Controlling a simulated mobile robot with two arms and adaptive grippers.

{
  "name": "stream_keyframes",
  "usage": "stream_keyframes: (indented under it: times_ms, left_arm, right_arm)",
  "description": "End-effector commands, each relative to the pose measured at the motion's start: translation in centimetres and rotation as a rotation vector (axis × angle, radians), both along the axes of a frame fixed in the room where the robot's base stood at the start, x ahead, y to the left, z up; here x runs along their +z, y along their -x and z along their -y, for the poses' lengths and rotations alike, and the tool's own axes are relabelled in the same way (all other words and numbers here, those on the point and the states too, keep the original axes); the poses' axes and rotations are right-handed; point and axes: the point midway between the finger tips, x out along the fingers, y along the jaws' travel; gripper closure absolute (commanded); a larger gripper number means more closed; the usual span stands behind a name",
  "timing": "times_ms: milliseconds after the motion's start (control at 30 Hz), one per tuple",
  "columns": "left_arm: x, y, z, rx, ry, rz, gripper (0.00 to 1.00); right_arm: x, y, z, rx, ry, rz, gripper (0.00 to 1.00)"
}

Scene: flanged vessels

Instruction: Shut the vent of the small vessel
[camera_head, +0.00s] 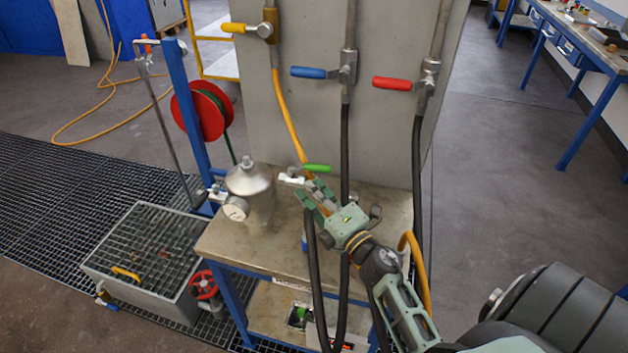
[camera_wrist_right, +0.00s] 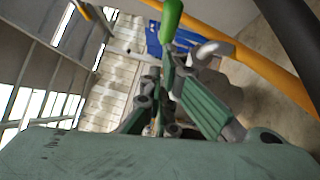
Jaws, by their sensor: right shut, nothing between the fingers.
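The small vessel (camera_head: 249,192) is a shiny metal pot with a domed lid and a round gauge (camera_head: 235,209), standing on the bench's left part. A valve with a green lever handle (camera_head: 317,168) and a pale metal body (camera_head: 290,179) shows just right of it. The handle lies about level, pointing right; its joint to the vessel is unclear. My right gripper (camera_head: 308,192) is shut and empty, just below and in front of the handle. In the right wrist view the green handle (camera_wrist_right: 171,18) stands beyond the fingers; contact is unclear. My left gripper is out of view.
Yellow (camera_head: 233,28), blue (camera_head: 308,72) and red (camera_head: 391,83) lever valves hang on the grey panel. Hoses run down behind and beside my right arm. A grated box (camera_head: 140,255) and a red handwheel (camera_head: 203,285) stand left of the bench (camera_head: 270,258).

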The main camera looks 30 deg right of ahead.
Motion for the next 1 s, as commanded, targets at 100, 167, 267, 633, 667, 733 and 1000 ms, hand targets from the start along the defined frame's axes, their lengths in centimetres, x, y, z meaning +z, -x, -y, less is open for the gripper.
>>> stream_keyframes:
  times_ms: [100,167,267,633,667,733,1000]
  left_arm:
    - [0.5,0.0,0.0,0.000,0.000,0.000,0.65]
    - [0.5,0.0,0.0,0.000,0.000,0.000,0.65]
    - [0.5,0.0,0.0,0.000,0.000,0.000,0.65]
    - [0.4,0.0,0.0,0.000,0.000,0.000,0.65]
    - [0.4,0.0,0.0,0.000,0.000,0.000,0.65]
    - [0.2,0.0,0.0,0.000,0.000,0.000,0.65]
    - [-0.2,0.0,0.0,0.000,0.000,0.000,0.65]
  right_arm:
    - [0.3,-0.8,0.7,0.001,0.000,0.000,1.00]
    - [0.3,-1.0,0.9,0.000,0.000,0.000,1.00]
    - [0.3,-1.1,1.1,0.000,0.000,0.000,1.00]
    - [0.2,-1.1,1.1,0.006,0.001,0.000,1.00]
    - [0.2,-1.1,1.2,0.009,0.001,0.000,1.00]
    - [0.2,-1.1,1.3,0.022,0.003,0.000,1.00]
    - [0.2,-1.2,1.6,0.064,0.001,-0.001,1.00]
